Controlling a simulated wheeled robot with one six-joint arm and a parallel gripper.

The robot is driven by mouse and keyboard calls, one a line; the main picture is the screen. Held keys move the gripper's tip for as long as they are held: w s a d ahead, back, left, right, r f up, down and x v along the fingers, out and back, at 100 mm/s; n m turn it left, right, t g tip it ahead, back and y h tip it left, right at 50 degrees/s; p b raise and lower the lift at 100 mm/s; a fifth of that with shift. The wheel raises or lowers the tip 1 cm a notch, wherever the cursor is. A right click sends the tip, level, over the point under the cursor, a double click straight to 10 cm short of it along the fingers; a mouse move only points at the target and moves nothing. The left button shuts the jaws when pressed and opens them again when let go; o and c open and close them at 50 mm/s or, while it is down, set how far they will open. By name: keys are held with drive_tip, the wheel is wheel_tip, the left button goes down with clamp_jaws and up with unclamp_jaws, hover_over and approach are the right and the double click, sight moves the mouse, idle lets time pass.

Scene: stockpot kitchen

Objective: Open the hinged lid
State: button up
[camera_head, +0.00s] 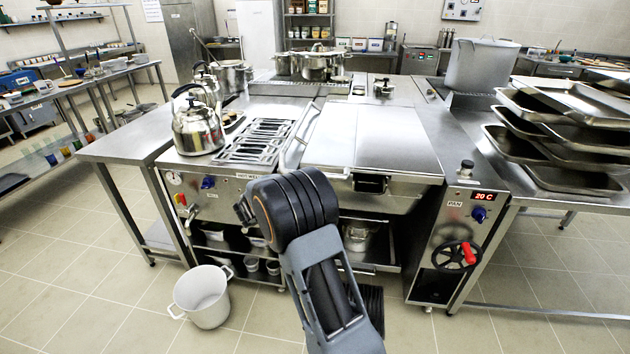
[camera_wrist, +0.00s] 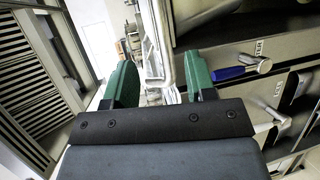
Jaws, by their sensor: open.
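The hinged lid (camera_head: 375,135) is a broad, flat steel cover, lying shut on the pan in the middle of the steel cooking unit in the head view. A dark block (camera_head: 370,183) sits at the front below its edge. My gripper (camera_wrist: 161,84) shows in the wrist view with two green fingers spread apart. A shiny metal bar (camera_wrist: 162,45) runs beyond and partly between the fingers, with no clear contact; I cannot tell whether it belongs to the lid. In the head view my arm hides the gripper and part of the unit's front.
A kettle (camera_head: 198,130) stands left of a grate (camera_head: 258,142). Stacked trays (camera_head: 570,130) and a tall stockpot (camera_head: 481,66) stand right. A red-handled wheel (camera_head: 455,256) is on the right front. A white pot (camera_head: 203,297) stands on the floor. A blue-handled lever (camera_wrist: 240,71) shows in the wrist view.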

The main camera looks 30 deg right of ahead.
drive_tip(key=x, duration=0.4)
drive_tip(key=p+x, duration=0.1)
drive_tip(key=x, duration=0.9)
drive_tip(key=shift+w+p, duration=0.3)
clamp_jaws()
